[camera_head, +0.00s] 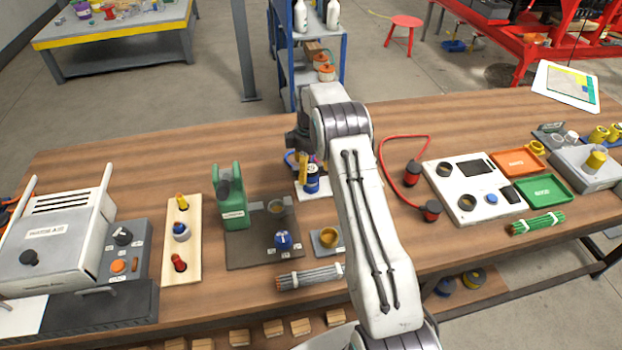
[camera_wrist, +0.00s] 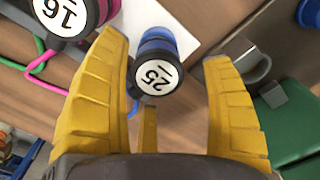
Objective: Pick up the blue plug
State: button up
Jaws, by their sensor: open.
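The blue plug (camera_wrist: 158,42) has a blue body and a dark end with a white disc marked 25. In the wrist view it lies between the two yellow fingers of my gripper (camera_wrist: 162,55), with a visible gap to the right finger; whether the left finger touches it I cannot tell. My gripper is open. In the head view the blue plug (camera_head: 312,183) stands on a white plate on the wooden bench, and my gripper (camera_head: 304,165) is right at it, partly hidden by my arm.
Another dark plug marked 16 (camera_wrist: 66,12), with a magenta ring, is close beyond the left finger. A green press (camera_head: 230,200) with a blue knob (camera_head: 283,240) stands left of the plug. A red hose (camera_head: 384,165) lies to the right. The bench behind is mostly clear.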

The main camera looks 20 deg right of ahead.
jog(key=shift+d+f+p, duration=0.2)
jog(key=shift+f+p, duration=0.15)
jog(key=shift+f, duration=1.35)
jog(key=shift+c, duration=0.2)
jog(key=c, duration=1.3)
jog(key=shift+r+b, duration=0.3)
jog(key=shift+r, duration=0.5)
notch_tip(320, 180, up, 2)
jog(key=shift+r+b, duration=0.2)
jog(key=shift+b, duration=0.15)
jog(key=s+d+r+b, duration=0.3)
jog(key=s+d+r, duration=0.4)
jog(key=s, duration=0.2)
jog(key=shift+s, duration=0.2)
